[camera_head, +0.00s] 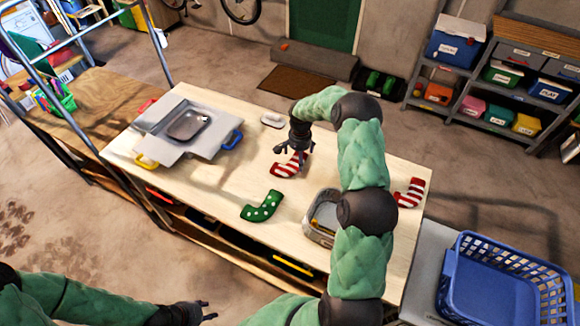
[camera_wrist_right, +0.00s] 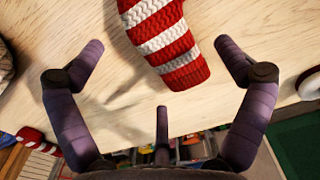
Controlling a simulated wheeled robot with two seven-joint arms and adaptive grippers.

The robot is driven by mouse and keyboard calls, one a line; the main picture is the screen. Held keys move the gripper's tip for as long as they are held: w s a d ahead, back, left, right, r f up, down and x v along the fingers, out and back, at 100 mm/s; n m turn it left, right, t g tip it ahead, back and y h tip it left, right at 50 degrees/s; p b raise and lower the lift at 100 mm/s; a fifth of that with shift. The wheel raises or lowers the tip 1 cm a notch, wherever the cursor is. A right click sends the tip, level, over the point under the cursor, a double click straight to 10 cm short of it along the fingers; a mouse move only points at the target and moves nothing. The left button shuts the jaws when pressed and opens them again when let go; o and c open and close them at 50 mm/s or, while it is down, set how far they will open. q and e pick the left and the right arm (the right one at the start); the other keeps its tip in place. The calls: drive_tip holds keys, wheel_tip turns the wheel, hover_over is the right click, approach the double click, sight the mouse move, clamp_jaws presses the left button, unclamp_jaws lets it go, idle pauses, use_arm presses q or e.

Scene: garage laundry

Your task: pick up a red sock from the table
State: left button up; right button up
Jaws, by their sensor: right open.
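A red-and-white striped sock (camera_head: 289,166) lies on the wooden table (camera_head: 240,172) near its middle. My right gripper (camera_head: 291,149) is open just above this sock. In the right wrist view the sock (camera_wrist_right: 168,42) shows between the spread fingertips (camera_wrist_right: 160,50), with no finger seen closed on it. A second red-and-white striped sock (camera_head: 411,192) lies near the table's right end, beyond my right forearm. A green sock with white dots (camera_head: 262,206) lies nearer the front edge. My left gripper (camera_head: 208,311) is empty, fingers apart, low in front of the table.
A grey tray-like piece (camera_head: 186,124) with coloured handles lies on the table's left part. A metal container (camera_head: 320,232) stands beside my right arm, partly hidden. A small white item (camera_head: 272,120) lies near the back edge. A blue basket (camera_head: 492,290) stands at the right.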

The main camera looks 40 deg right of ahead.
wheel_tip(320, 180, down, 3)
drive_tip(key=shift+r, duration=0.2)
drive_tip(key=shift+c, duration=0.3)
drive_tip(key=c, duration=1.1)
drive_tip(key=shift+r, duration=0.1)
